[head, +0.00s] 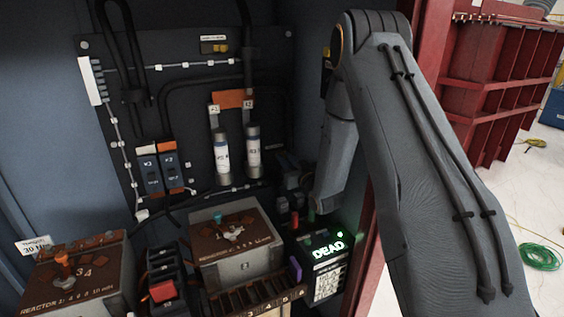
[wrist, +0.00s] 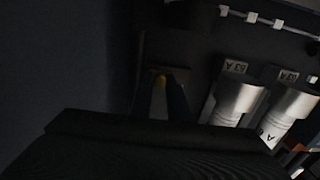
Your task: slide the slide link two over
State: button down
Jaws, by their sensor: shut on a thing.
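My gripper shows in the wrist view (wrist: 163,82) as two narrow fingers beyond a dark block. I cannot tell for sure that this is slide link two. In the head view my forearm hangs at the right of the dark panel, and its lower end reaches the dark blocks (head: 288,182) right of the two fuses. The fingertips are not clear in that view.
Two white fuses stand beside the gripper (wrist: 234,98), also seen on the panel in the head view (head: 222,155). Below are a box lit DEAD (head: 328,252), a brown-topped terminal box (head: 235,240) and a reactor box (head: 80,275). A red frame (head: 375,240) bounds the right.

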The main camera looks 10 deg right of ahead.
jog(key=shift+d, duration=0.2)
jog(key=c, duration=1.7)
grip_release()
jog(key=shift+d, duration=0.15)
jog(key=shift+o, duration=0.2)
jog(key=s+d+b, duration=0.1)
jog(key=s+b, duration=0.1)
jog(key=s, duration=0.5)
jog(key=shift+s+d, duration=0.15)
jog(key=shift+s, duration=0.2)
